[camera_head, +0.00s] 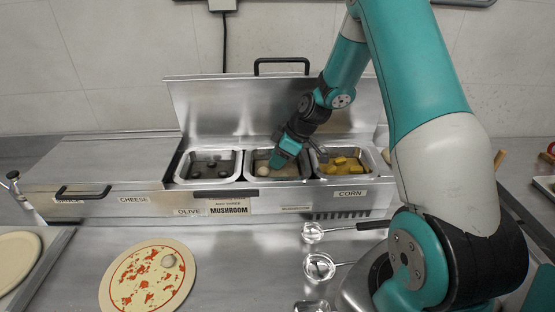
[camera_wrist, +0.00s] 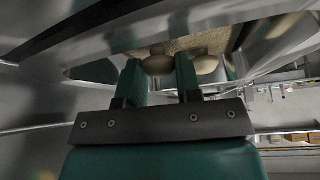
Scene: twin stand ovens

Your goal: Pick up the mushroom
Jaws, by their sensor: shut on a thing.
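My gripper (camera_head: 278,161) reaches down into the middle steel bin (camera_head: 304,178) of the topping counter. In the wrist view its two green fingers (camera_wrist: 158,68) are shut on a pale mushroom (camera_wrist: 158,64), which sits between the fingertips. A second pale mushroom (camera_wrist: 207,64) lies just right of the fingers in that view. In the head view a pale mushroom (camera_head: 262,171) shows in the bin by the fingertips; I cannot tell which of the two it is. The fingers partly hide the held mushroom.
The left bin holds dark olives (camera_head: 211,164); the right bin holds yellow corn (camera_head: 343,165). The raised lid (camera_head: 225,110) stands behind. A sauced pizza base (camera_head: 120,265) with one pale piece (camera_head: 168,261) lies on the front counter. Ladles (camera_head: 320,266) lie right of it.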

